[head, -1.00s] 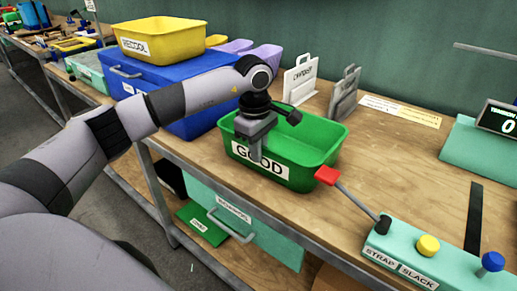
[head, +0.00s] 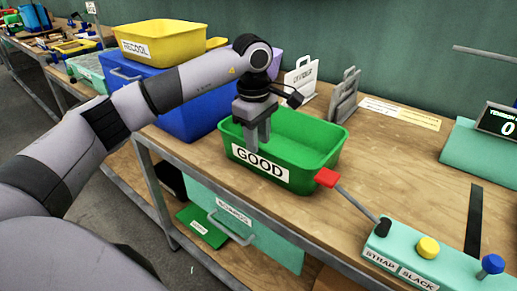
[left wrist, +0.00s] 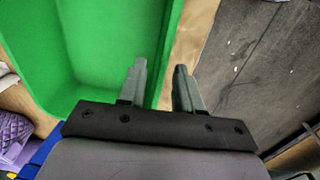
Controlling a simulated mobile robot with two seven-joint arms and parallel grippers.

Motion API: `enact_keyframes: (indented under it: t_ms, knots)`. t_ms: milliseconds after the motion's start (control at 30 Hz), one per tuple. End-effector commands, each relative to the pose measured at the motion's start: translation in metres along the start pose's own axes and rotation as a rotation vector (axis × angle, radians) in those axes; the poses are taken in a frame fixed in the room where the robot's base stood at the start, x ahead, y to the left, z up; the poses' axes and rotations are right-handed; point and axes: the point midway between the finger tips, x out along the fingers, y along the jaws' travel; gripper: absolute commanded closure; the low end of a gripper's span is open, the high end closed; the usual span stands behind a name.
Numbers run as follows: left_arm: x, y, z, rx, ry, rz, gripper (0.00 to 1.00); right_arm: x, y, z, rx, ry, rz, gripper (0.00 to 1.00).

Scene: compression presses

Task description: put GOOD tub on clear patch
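The GOOD tub (head: 318,158) is an open, empty-looking green bin with a white label on its front wall. It stands upright on the wooden bench. My left gripper (head: 257,142) points down at the tub's front rim, near the left part of the label. In the left wrist view my left gripper (left wrist: 160,72) has its fingers apart, with the edge of the green tub (left wrist: 110,35) running between them. I cannot tell whether they touch the wall. Bare bench wood (head: 385,155) shows right of the tub; no marked patch is clear to me. My right gripper is out of view.
A red-tipped lever (head: 328,177) rises close to the tub's right front corner from a teal STRAP/SLACK box (head: 405,262). A blue bin (head: 185,120) with a yellow RECOOL tub (head: 170,38) on top stands left. Sign holders (head: 345,95) stand behind.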

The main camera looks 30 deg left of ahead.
Motion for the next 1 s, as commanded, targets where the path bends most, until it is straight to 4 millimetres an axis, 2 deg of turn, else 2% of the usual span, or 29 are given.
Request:
enact_keyframes:
  t_ms: [33, 200, 400, 1000]
  knots:
    - [-0.013, 0.001, 0.0, 0.0, 0.001, 0.005, 0.66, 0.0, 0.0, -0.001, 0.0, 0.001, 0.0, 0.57]
    - [-0.048, 0.001, 0.0, 0.0, 0.0, 0.004, 0.66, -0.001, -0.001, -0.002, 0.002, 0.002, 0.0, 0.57]
    - [-0.072, 0.0, 0.0, 0.0, 0.0, 0.0, 0.66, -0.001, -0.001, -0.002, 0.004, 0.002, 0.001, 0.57]
    - [-0.077, 0.0, 0.0, 0.0, 0.0, -0.001, 0.66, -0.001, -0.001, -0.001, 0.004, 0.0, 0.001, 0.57]
